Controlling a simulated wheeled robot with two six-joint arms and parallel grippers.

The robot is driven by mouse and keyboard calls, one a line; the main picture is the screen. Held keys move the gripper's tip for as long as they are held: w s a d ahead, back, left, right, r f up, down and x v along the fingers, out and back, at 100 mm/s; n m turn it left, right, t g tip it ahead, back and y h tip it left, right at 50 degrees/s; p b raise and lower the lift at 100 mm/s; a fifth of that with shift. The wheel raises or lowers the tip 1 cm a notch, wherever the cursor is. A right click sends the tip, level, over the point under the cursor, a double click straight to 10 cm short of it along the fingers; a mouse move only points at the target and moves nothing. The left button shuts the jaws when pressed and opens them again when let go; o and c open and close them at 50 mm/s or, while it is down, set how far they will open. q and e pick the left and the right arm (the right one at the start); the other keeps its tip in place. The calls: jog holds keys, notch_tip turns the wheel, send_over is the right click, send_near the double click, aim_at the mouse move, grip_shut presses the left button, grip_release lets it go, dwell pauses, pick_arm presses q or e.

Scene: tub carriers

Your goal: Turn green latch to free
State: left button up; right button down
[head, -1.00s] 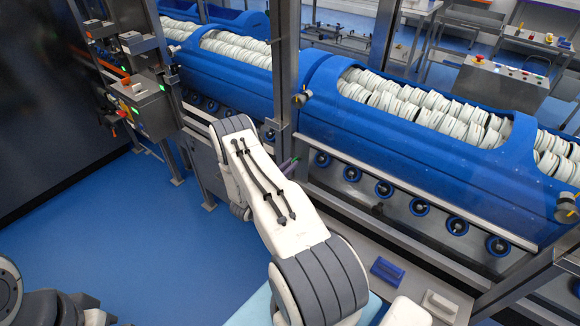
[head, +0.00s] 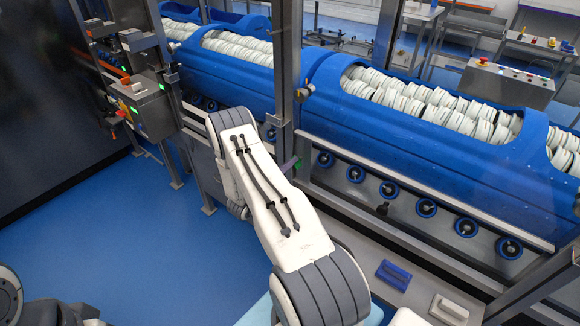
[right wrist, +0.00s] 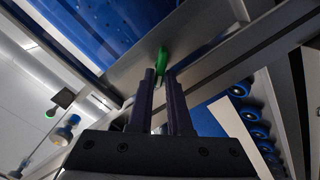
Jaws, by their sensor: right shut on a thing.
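The green latch (right wrist: 162,61) shows in the right wrist view as a small green handle against a grey metal frame. My right gripper (right wrist: 160,82) has its two dark fingers on either side of the handle's near end and is shut on it. In the head view my right gripper (head: 291,164) is small and mostly hidden behind my white forearm, beside the steel post. The latch's exact angle cannot be told there. My left gripper is out of view; only part of my left arm shows at the lower left.
Blue tubs (head: 420,150) filled with white discs stand behind a metal rail with blue rollers (head: 426,208). A steel post (head: 287,70) rises close to my right gripper. A blue block (head: 393,275) and a white block (head: 449,309) lie on a grey surface. Blue floor at left is clear.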

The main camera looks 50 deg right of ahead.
jog(key=n, duration=0.2)
jog(key=n+b, duration=0.1)
jog(key=n, duration=0.1)
jog(key=shift+f, duration=0.35)
jog(key=shift+f+n+b, duration=0.1)
jog(key=shift+n+b, duration=0.35)
jog(key=shift+n, duration=1.25)
jog(key=shift+f+n, duration=0.1)
jog(key=shift+n, duration=0.7)
jog(key=c, duration=0.9)
grip_release()
jog(key=shift+w, duration=0.1)
jog(key=a, duration=0.3)
jog(key=a+b, duration=0.1)
jog(key=a, duration=0.3)
jog(key=s+a+b, duration=0.1)
jog(key=a, duration=0.2)
jog(key=shift+a, duration=0.25)
